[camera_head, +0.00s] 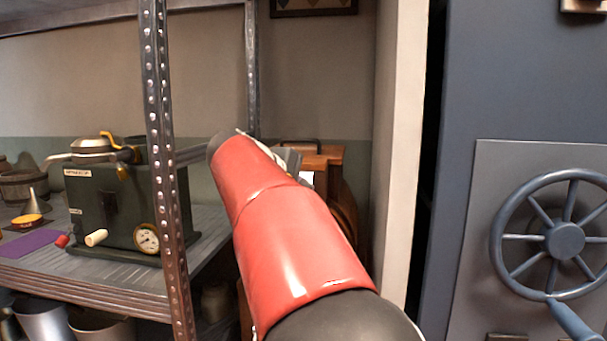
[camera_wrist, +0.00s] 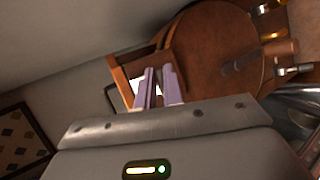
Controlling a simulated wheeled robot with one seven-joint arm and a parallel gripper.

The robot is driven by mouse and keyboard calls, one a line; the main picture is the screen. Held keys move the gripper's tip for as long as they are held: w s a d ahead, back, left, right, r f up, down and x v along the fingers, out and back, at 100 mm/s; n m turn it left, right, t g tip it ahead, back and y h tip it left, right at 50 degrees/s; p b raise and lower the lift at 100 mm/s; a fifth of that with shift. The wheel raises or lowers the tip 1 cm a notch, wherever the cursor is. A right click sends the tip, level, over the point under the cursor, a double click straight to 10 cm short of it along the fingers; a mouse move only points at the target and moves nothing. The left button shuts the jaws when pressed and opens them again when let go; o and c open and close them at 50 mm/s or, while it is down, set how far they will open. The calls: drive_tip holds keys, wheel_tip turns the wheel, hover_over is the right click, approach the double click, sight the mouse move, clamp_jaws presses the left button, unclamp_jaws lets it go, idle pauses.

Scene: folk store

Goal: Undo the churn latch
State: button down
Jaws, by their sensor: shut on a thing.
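The wooden churn shows in the wrist view as a round brown drum end (camera_wrist: 205,50) with a knob and metal fittings. In the head view only part of its wooden body (camera_head: 322,160) shows behind my red arm. In the wrist view my gripper (camera_wrist: 158,70) has its two pale purple fingers close together, beside a wooden box-like frame (camera_wrist: 122,74) next to the drum. It is shut on a small part there, which I take to be the churn latch. The fingers hide most of that part.
A metal shelf post (camera_head: 163,150) stands left of my arm. The shelf (camera_head: 90,285) holds a green machine (camera_head: 110,205) with a gauge. A pale wall edge (camera_head: 400,130) and a grey-blue panel with a spoked wheel (camera_head: 565,240) stand to the right.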

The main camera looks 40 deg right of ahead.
sight(304, 172)
drive_tip(key=shift+d+r+n+g+y, duration=0.1)
drive_tip(key=shift+r+n+g+y, duration=0.25)
drive_tip(key=shift+r+g+y, duration=0.75)
drive_tip(key=shift+d+r+n+g+y, duration=0.1)
drive_tip(key=shift+r+n+g+y, duration=0.4)
drive_tip(key=shift+r+y, duration=0.6)
drive_tip(key=shift+f+y, duration=0.2)
drive_tip(key=shift+y, duration=0.1)
drive_tip(key=shift+a+f, duration=0.1)
drive_tip(key=shift+f, duration=0.05)
drive_tip(key=c, duration=1.6)
unclamp_jaws()
drive_tip(key=shift+g, duration=0.3)
drive_tip(key=shift+o, duration=0.3)
drive_tip(key=shift+s, duration=0.1)
